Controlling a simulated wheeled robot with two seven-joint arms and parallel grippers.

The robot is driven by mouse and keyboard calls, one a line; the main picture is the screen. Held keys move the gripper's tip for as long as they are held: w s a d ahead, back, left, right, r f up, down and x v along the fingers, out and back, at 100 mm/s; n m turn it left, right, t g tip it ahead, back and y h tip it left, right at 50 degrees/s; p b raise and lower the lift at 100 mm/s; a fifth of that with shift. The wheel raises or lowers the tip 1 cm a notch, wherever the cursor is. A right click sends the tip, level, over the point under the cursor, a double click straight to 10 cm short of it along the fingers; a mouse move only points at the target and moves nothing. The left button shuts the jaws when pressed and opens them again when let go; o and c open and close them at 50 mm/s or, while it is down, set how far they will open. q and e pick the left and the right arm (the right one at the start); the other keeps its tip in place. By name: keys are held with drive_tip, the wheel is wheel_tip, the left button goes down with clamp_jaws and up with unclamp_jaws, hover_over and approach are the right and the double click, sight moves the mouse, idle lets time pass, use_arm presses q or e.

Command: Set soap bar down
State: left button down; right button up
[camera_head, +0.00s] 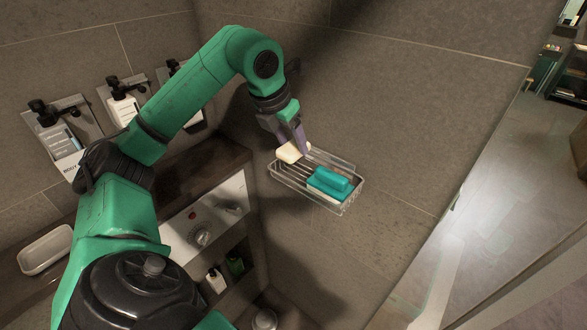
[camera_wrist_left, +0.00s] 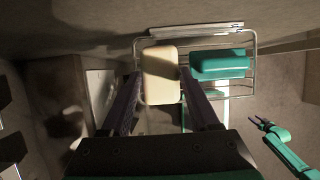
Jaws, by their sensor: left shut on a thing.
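A cream soap bar (camera_head: 292,152) is at the left end of a wire basket (camera_head: 345,205) fixed to the tiled wall. My left gripper (camera_head: 302,143) comes down from above and is shut on this bar. In the left wrist view the bar (camera_wrist_left: 161,74) lies between the two dark fingers (camera_wrist_left: 158,100) and over the basket's left half. I cannot tell whether it touches the basket floor. A teal soap block (camera_head: 330,182) sits in the basket's right half, with a gap between it and the bar. My right gripper (camera_wrist_left: 260,121) is small in the left wrist view; its jaws are unclear.
Several wall dispensers (camera_head: 123,105) hang at the left. A white dish (camera_head: 46,250) stands on the dark counter below them. A white panel with a knob (camera_head: 202,237) and a shelf with small bottles (camera_head: 216,281) are below the basket, to its left. Open space lies right of the basket.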

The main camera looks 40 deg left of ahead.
use_arm(q)
drive_tip(key=x, duration=0.2)
drive_tip(key=b+x, duration=0.1)
drive_tip(key=s+x, duration=0.1)
drive_tip(key=x, duration=0.1)
drive_tip(key=shift+d+f, duration=0.3)
drive_tip(key=shift+f, duration=0.2)
drive_tip(key=shift+s+f, duration=0.1)
drive_tip(key=shift+f, duration=0.2)
drive_tip(key=shift+s+a+r, duration=0.1)
drive_tip(key=shift+s+a, duration=0.05)
drive_tip(key=shift+f+b, duration=0.25)
drive_tip(key=shift+b, duration=0.1)
drive_tip(key=shift+c, duration=2.1)
unclamp_jaws()
use_arm(e)
drive_tip(key=shift+w+d+f, duration=0.25)
drive_tip(key=shift+w+f, duration=0.3)
drive_tip(key=shift+w+d+f, duration=0.2)
drive_tip(key=shift+w+f, duration=0.3)
